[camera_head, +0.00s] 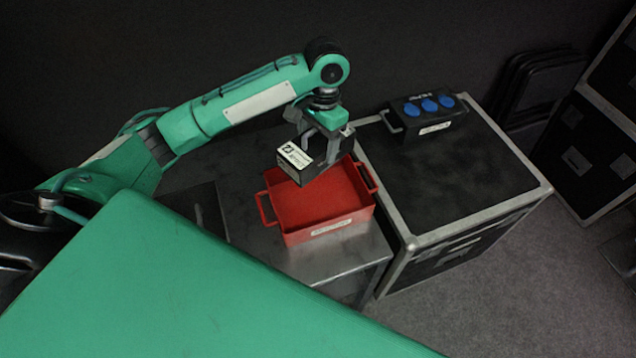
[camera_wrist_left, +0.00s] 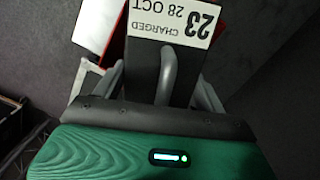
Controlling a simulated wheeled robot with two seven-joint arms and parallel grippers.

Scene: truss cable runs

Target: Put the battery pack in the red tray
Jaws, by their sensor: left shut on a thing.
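The battery pack (camera_head: 297,162) is a black box with a white label, held in my left gripper (camera_head: 322,150) above the back part of the red tray (camera_head: 320,205). In the left wrist view, the battery pack (camera_wrist_left: 146,72) sits between the fingers of the gripper (camera_wrist_left: 165,90), its label reading "CHARGED 28 OCT". The red tray has two side handles and a pale label on its front wall, and its visible floor is bare. A red edge of the tray (camera_wrist_left: 118,50) shows behind the pack. My right gripper is not in view.
The tray stands on a grey metal surface (camera_head: 345,262). To its right is a black flight case (camera_head: 450,180) with metal edges, bearing a black box with blue sockets (camera_head: 428,116). More dark cases (camera_head: 590,150) stand at the far right.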

